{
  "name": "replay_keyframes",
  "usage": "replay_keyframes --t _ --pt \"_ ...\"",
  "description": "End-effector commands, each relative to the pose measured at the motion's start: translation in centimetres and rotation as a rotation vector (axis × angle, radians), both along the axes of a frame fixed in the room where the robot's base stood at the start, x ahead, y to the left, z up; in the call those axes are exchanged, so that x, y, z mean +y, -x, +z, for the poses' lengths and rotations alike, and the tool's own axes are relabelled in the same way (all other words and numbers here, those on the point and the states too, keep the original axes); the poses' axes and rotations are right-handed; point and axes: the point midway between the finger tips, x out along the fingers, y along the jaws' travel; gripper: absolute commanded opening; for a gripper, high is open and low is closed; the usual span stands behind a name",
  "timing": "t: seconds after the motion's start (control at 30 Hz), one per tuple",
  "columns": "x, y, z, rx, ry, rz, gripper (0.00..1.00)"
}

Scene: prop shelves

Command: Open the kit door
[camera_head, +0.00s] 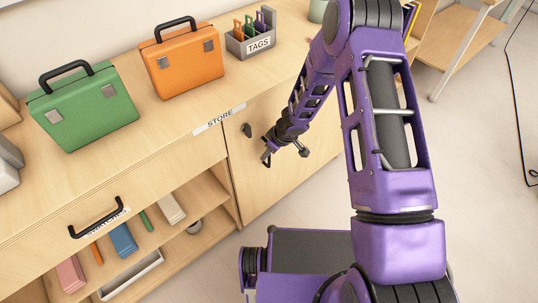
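A light wood cabinet door (270,170) is closed on the cabinet front, with a small dark handle (246,130) at its upper left. A label reading "STORE" (219,119) sits on the counter edge above it. No label reading "kit" is legible, so I cannot tell for certain which front is the kit door. My gripper (285,156) is in front of this door, to the right of the handle and slightly lower. Its two fingers are spread apart with nothing between them. It appears apart from the handle.
A wooden front (160,188) with a black bar handle (96,217) and a partly hidden label is at left, above open shelves with small items. Green (84,108) and orange (181,62) cases and a TAGS box (252,40) stand on the counter.

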Motion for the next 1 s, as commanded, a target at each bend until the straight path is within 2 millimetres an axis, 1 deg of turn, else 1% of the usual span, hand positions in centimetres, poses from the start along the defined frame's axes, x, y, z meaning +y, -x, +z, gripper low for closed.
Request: replay_keyframes --t 0.07,0.3,0.33,0.47,0.5,0.57,0.6,1.0 --pt "0.11 -0.08 -0.32 0.000 0.000 0.000 0.45" --pt "0.13 -0.09 -0.32 0.000 0.000 0.000 0.45" --pt "0.13 -0.09 -0.32 0.000 0.000 0.000 0.43" --pt "0.12 -0.08 -0.32 0.000 0.000 0.000 0.20" --pt "0.11 -0.09 -0.31 0.000 0.000 0.000 0.12" --pt "0.11 -0.08 -0.31 0.000 0.000 0.000 0.02" --pt "0.11 -0.08 -0.31 0.000 0.000 0.000 0.00" --pt "0.10 -0.08 -0.30 0.000 0.000 -0.001 0.00"
